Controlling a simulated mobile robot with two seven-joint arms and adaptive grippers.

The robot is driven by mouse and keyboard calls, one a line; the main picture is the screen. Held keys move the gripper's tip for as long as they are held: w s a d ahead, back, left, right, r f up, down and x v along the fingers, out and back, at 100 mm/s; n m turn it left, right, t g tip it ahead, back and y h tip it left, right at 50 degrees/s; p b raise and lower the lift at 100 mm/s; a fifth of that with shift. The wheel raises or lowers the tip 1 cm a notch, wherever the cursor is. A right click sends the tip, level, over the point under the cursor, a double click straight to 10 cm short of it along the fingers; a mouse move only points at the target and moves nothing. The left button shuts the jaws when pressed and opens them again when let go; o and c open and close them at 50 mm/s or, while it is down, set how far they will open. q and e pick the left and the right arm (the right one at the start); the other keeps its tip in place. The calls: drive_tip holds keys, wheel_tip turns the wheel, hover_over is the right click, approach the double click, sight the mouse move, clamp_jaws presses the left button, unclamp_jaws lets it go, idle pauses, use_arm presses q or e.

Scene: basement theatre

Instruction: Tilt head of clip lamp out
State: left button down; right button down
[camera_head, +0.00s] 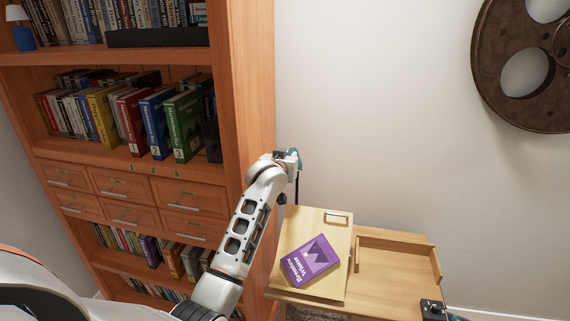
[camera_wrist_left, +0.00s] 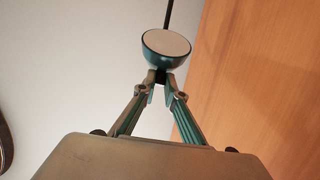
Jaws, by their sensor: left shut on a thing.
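The clip lamp's head (camera_wrist_left: 166,48) is a small teal cup with a pale round face in the left wrist view. A thin dark stem (camera_wrist_left: 168,14) shows behind it. My left gripper (camera_wrist_left: 161,78) is shut on the lamp head at its lower edge. In the head view my left gripper (camera_head: 292,158) is beside the bookcase's right side, against the white wall. A bit of the teal lamp head (camera_head: 298,153) shows at its tip, mostly hidden by the gripper. The dark stem (camera_head: 297,187) runs down below it. The lamp's clip cannot be made out. My right gripper is not in view.
A tall wooden bookcase (camera_head: 240,60) stands close left of my left gripper. Below right is a wooden desk (camera_head: 385,293) with a raised board (camera_head: 327,222) bearing a purple book (camera_head: 310,262).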

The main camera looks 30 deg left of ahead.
use_arm(q)
drive_tip(key=shift+w+r+g, duration=0.2)
drive_tip(key=shift+r+g, duration=0.35)
drive_tip(key=shift+g, duration=0.25)
drive_tip(key=c, duration=2.1)
unclamp_jaws()
drive_tip(key=shift+h, duration=0.3)
drive_tip(key=v, duration=0.7)
drive_tip(key=shift+s+r, duration=0.2)
drive_tip(key=shift+d, duration=0.1)
